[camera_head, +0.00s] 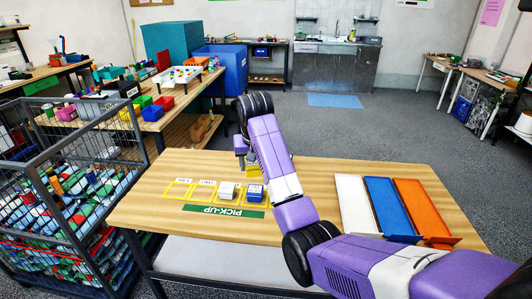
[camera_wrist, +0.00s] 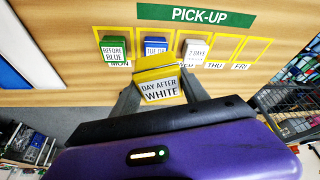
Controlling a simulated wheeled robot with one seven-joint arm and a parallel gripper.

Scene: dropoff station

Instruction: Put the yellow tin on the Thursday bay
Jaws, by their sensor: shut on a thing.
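My gripper (camera_wrist: 155,92) is shut on the yellow tin (camera_wrist: 158,90), labelled "DAY AFTER WHITE". In the head view the gripper is mostly hidden behind my arm, and a bit of yellow shows beside it. The Thursday bay (camera_wrist: 223,49), a yellow outline marked THU, is empty. The held tin appears in front of the Tuesday and Wednesday bays, left of the Thursday bay in the wrist view. It looks raised above the table, though its height is hard to tell.
A green tin (camera_wrist: 115,49) is on Monday, a blue tin (camera_wrist: 155,46) on Tuesday and a pale tin (camera_wrist: 195,52) on Wednesday. The Friday bay (camera_wrist: 254,50) is empty. White (camera_head: 354,204), blue (camera_head: 388,207) and orange (camera_head: 422,207) strips lie at the table's right.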

